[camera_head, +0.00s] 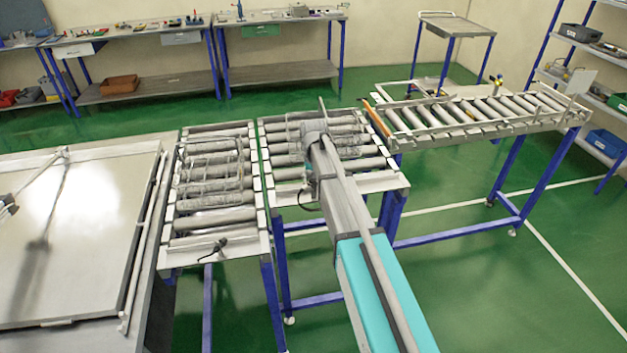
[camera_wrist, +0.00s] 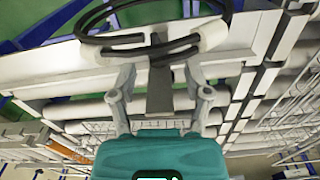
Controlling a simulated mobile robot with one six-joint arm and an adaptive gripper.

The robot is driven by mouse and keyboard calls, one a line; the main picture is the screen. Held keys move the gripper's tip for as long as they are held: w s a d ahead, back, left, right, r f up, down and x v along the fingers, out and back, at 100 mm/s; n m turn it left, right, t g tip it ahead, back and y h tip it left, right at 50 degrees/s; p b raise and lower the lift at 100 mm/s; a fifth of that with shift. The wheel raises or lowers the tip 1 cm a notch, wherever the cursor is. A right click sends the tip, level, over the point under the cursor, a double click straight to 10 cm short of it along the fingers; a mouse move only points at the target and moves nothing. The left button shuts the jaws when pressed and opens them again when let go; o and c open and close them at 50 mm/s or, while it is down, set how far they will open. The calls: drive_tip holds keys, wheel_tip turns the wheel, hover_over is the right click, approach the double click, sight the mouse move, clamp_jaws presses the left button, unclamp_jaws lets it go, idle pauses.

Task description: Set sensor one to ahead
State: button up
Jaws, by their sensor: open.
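My gripper (camera_wrist: 160,72) is open in the wrist view, its two grey fingers apart above the teal gripper body. A flat grey upright piece (camera_wrist: 160,92) shows between the fingers, with a looped black cable (camera_wrist: 150,36) beyond it. I cannot tell whether the fingers touch that piece. In the head view my arm reaches over the middle roller conveyor (camera_head: 283,187) and hides most of my gripper. A small black sensor-like device (camera_head: 220,246) with a cable sits on the front edge of the left roller conveyor (camera_head: 205,223). No label tells which device is sensor one.
Wire baskets (camera_head: 212,170) stand on the conveyor rollers. A large flat metal lid (camera_head: 75,230) lies at the left. A longer roller conveyor (camera_head: 490,125) runs off to the right. Workbenches (camera_head: 140,35) line the back wall. Green floor is free at the lower right.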

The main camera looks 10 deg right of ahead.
drive_tip(key=m, duration=0.7)
drive_tip(key=shift+r+m, duration=0.1)
drive_tip(key=shift+m, duration=0.2)
wheel_tip(320, 180, up, 14)
drive_tip(key=p, duration=1.4)
drive_tip(key=s+d+f+n+b, duration=0.3)
drive_tip(key=s+f+n+b, duration=0.5)
drive_tip(key=s+f+b, duration=1.6)
drive_tip(key=s, duration=0.3)
drive_tip(key=shift+f, duration=0.3)
drive_tip(key=shift+s, duration=0.1)
idle(1.9)
